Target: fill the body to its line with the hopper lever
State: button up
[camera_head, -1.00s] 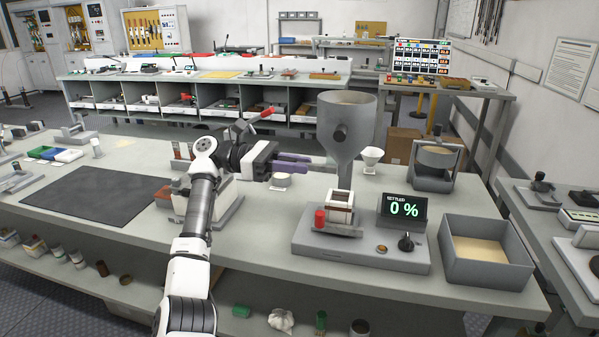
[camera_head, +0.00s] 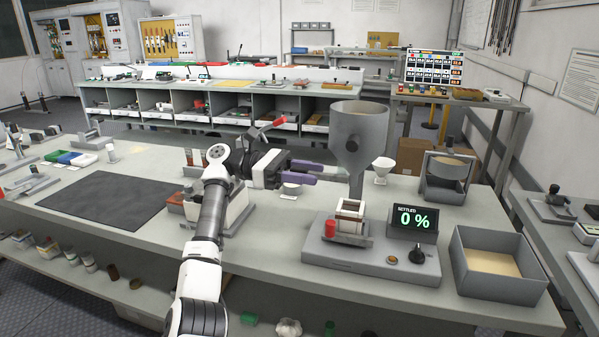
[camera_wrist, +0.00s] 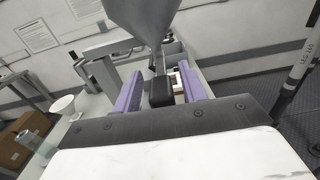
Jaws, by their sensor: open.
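The grey hopper (camera_head: 362,128) stands over the fill station, its spout above the white fuse body (camera_head: 349,211). The body sits upright in a cradle and also shows partly in the wrist view (camera_wrist: 183,77). The hopper's dark lever knob (camera_head: 352,145) is on its front. The display (camera_head: 414,221) reads "settled 0 %". My gripper (camera_head: 316,172) is open, with purple fingers pointing at the hopper from the left. In the wrist view, a dark block (camera_wrist: 160,92), apparently the lever knob, lies between the fingers; I cannot tell whether they touch it. The fill line is not visible.
A grey tray of sand-coloured grain (camera_head: 459,266) is at right. A white funnel cup (camera_head: 382,164) stands behind. A dark mat (camera_head: 90,199) lies at left.

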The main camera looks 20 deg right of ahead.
jog(key=v, duration=0.7)
jog(key=shift+b, duration=0.4)
jog(key=shift+o, duration=0.4)
jog(key=shift+w+a, duration=0.1)
jog(key=shift+a, duration=0.05)
dwell(0.6)
